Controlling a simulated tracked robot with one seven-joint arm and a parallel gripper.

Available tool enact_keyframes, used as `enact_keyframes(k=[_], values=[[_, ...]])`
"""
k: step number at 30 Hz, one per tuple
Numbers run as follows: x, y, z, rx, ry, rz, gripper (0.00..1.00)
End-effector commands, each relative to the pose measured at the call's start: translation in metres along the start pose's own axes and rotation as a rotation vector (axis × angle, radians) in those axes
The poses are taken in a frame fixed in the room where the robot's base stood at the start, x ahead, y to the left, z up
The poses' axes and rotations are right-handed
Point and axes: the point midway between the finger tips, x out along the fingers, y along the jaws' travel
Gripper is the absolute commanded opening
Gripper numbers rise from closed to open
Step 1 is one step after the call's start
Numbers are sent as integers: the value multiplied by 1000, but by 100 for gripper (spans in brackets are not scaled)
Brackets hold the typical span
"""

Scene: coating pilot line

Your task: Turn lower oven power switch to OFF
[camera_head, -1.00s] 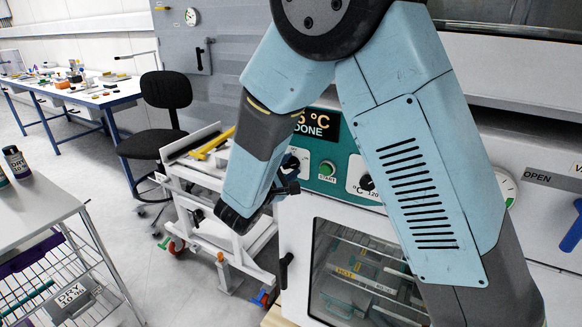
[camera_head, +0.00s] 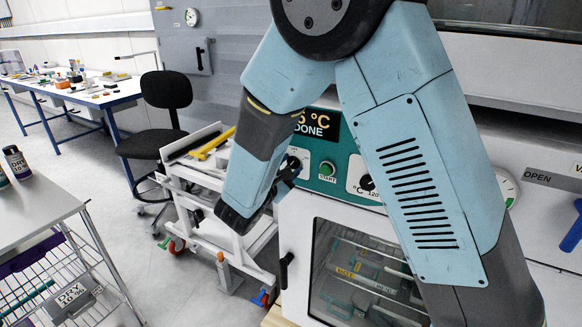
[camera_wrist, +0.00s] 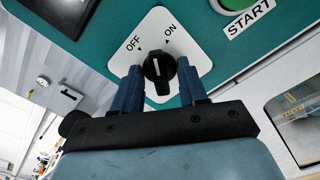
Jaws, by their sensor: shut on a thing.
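The oven power switch is a black rotary knob (camera_wrist: 158,72) with a white mark on a white plate (camera_wrist: 155,28) labelled OFF at left and ON at right. In the wrist view the white mark points up, roughly between the two labels. My gripper (camera_wrist: 160,75) is shut on the knob, one blue finger on each side. In the head view my gripper (camera_head: 280,183) is at the left end of the oven's teal panel (camera_head: 328,150), and my arm hides part of the panel.
A green START button (camera_head: 327,168) and a temperature dial (camera_head: 367,184) sit right of the switch. Below is the oven's glass door (camera_head: 345,270) with a black handle (camera_head: 286,268). A white cart (camera_head: 235,240) stands close at left.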

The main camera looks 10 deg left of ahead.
Motion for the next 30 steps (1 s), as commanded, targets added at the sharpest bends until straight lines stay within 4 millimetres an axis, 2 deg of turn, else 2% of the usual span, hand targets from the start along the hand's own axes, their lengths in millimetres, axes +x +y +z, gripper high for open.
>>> enact_keyframes(k=[4,16,26,27,30], values=[[0,-4,-2,-85,3,-7,3],[0,-5,-2,-134,4,-8,3],[0,-6,-2,-457,5,-8,3],[0,-6,-2,-449,5,-8,46],[0,-5,-1,-444,4,-6,56]])
